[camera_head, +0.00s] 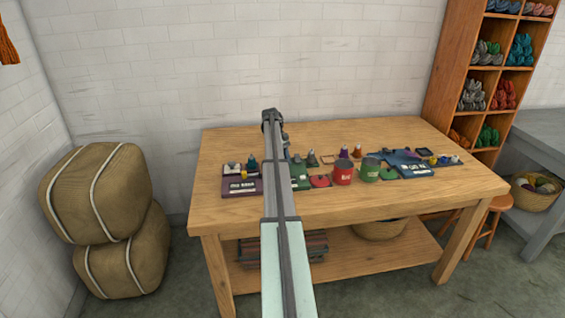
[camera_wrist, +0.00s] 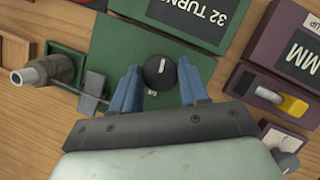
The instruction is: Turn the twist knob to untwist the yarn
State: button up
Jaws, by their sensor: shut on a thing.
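The twist knob (camera_wrist: 159,72) is a round black knob with a white pointer line. It stands on a green panel (camera_wrist: 115,50) with a dark plate (camera_wrist: 192,17) reading "32 TURNS". My gripper (camera_wrist: 160,80) has its blue fingers on either side of the knob and is shut on it in the wrist view. In the head view my arm hides the knob and most of the gripper; part of the green panel (camera_head: 301,183) shows to the right of the arm.
Beside the green panel are a purple panel (camera_wrist: 262,45) with a yellow-tipped lever (camera_wrist: 292,104) and a grey spindle (camera_wrist: 30,75) in a green holder. Red (camera_head: 343,176) and green (camera_head: 369,174) pots stand on the wooden table (camera_head: 420,206). The table's back is clear.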

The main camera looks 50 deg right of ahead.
jog(key=o, duration=1)
jog(key=v, duration=1.2)
jog(key=shift+w+f, duration=0.1)
jog(key=shift+o, duration=0.2)
